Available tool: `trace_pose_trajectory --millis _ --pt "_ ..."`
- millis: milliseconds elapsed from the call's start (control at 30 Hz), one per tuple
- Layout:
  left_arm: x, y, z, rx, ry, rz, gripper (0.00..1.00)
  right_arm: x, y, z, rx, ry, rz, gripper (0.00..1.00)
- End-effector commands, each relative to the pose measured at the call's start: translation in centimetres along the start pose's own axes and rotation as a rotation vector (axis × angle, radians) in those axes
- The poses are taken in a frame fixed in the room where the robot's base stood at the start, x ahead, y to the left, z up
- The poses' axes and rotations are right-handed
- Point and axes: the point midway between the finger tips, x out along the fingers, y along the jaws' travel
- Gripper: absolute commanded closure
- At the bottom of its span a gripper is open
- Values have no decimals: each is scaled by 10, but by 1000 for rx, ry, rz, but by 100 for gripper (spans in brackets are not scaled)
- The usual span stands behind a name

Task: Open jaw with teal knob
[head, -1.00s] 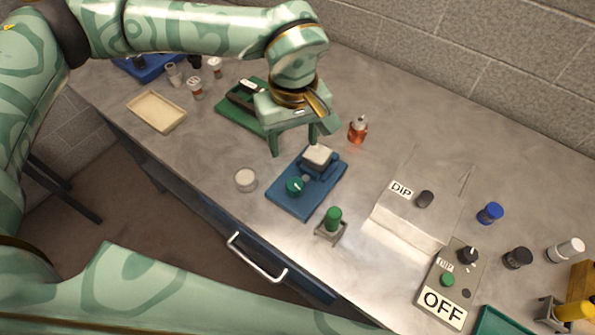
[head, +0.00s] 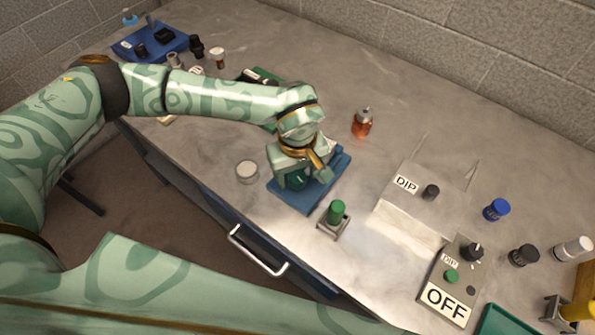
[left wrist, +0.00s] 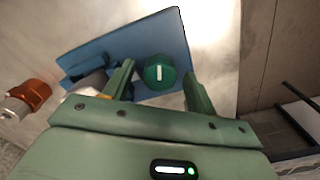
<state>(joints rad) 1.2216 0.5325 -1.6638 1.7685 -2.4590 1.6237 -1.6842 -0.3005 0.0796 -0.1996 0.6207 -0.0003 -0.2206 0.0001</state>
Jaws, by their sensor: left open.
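The teal knob (left wrist: 160,72) with a white line on top sits on the blue base plate (left wrist: 125,45) in the left wrist view. My left gripper (left wrist: 160,78) is open, with one finger on each side of the knob and gaps still showing. In the head view the gripper (head: 296,178) is low over the blue plate (head: 302,203), and the knob is partly covered by it. The blue jaw with its pale block (left wrist: 92,82) is partly hidden behind a finger in the wrist view. My right gripper is not in view.
A green-capped part (head: 336,212) stands close in front of the plate. A round white-topped dish (head: 247,172) is to the left and an orange bottle (head: 362,122) behind. A grey DIP box (head: 408,208) and an OFF panel (head: 447,300) are to the right.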

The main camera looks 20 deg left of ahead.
Motion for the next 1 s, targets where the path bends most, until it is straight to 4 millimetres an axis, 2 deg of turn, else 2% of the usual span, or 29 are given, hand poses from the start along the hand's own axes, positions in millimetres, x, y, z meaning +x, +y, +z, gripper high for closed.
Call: trace_pose_trajectory --millis 33,200,667,1000 --pt "0 0 0 0 0 0 43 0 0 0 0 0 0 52" --pt "0 0 0 0 0 0 88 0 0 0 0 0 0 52" --pt "-2 0 0 -81 1 1 88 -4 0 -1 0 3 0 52" --pt "-3 1 0 -353 1 1 88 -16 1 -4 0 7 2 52"
